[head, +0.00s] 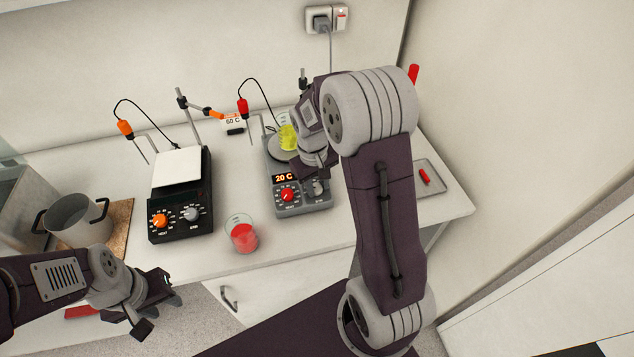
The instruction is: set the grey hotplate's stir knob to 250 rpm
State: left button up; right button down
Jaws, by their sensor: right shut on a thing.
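The grey hotplate (303,211) stands on the bench in the head view. Its display (284,178) reads 20 C. A red knob (287,195) sits at its front left and the grey stir knob (319,188) at its front right. My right gripper (318,180) comes down over the stir knob and is shut on it; the wrist hides part of the hotplate. The knob's dial marks are too small to read. My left gripper (160,311) is open and empty, in front of the bench at lower left.
A beaker of yellow liquid (288,138) is at the grey hotplate's top. A black hotplate (180,229) stands to the left, with a beaker of red liquid (242,236) between them. A pot (78,222) is at far left. A tray (434,187) lies at right.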

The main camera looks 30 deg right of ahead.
aim_at(317, 190)
jog(key=shift+r+m+y+p, duration=0.1)
jog(key=shift+m+y+p, duration=0.25)
jog(key=shift+m, duration=0.85)
jog(key=c, duration=1.1)
grip_release()
jog(key=shift+o, duration=0.2)
notch_tip(317, 190, up, 9)
jog(key=shift+s+a, duration=0.15)
jog(key=shift+s, duration=0.05)
